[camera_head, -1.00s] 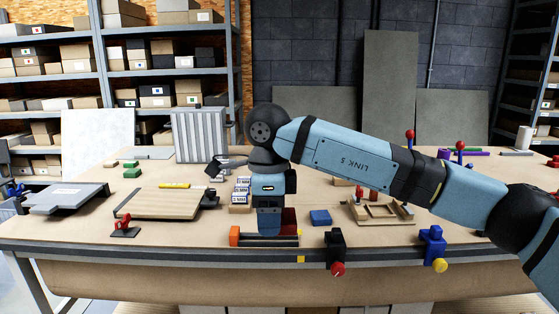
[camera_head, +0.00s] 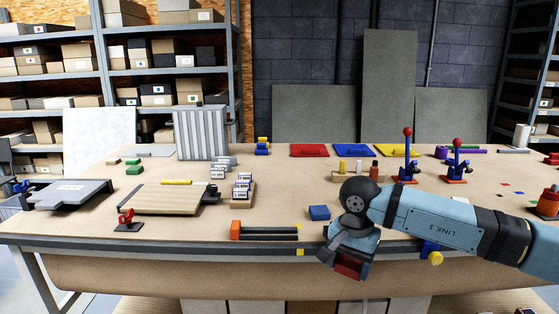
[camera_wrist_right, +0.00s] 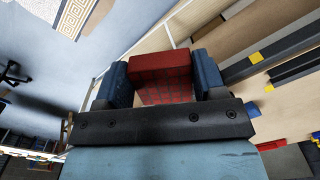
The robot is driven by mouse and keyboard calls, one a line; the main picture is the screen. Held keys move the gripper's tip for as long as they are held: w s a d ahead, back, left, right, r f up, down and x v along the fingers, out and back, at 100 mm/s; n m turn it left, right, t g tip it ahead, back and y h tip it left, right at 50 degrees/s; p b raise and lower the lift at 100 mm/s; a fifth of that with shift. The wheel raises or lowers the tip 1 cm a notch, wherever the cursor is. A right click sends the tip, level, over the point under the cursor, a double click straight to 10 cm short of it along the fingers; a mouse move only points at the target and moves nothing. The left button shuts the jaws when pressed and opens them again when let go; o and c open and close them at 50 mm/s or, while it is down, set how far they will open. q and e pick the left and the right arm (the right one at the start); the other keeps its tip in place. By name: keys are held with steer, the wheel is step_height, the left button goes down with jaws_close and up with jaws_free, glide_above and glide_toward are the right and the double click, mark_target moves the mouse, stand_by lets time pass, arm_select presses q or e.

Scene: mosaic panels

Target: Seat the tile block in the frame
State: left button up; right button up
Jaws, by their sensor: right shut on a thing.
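My right gripper (camera_head: 346,262) is shut on a red tile block (camera_wrist_right: 163,80). In the right wrist view the block, marked with a grid of tiles, sits between the two blue fingers. In the head view the block (camera_head: 348,271) shows below the gripper, tilted, in front of or over the table's front edge. The wooden frame seen in the earlier head view is hidden behind my right arm now. My left gripper is not in view.
An orange-ended black bar fixture (camera_head: 265,231) lies at the front edge. A blue clamp with a yellow knob (camera_head: 432,253) is under my right forearm. Red-knobbed stands (camera_head: 457,165) are at right. The middle of the table (camera_head: 285,185) is clear.

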steer(key=s+d+f+n, duration=0.3)
steer(key=d+f+n, duration=0.4)
steer(key=d, duration=0.3)
arm_select(q)
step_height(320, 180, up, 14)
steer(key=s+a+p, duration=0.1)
steer(key=p, duration=1.6)
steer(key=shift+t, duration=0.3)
arm_select(e)
steer(key=s+r, duration=0.2)
steer(key=r, duration=0.8)
steer(key=s+r, duration=0.3)
steer(key=r, duration=0.7)
steer(key=shift+a, duration=0.3)
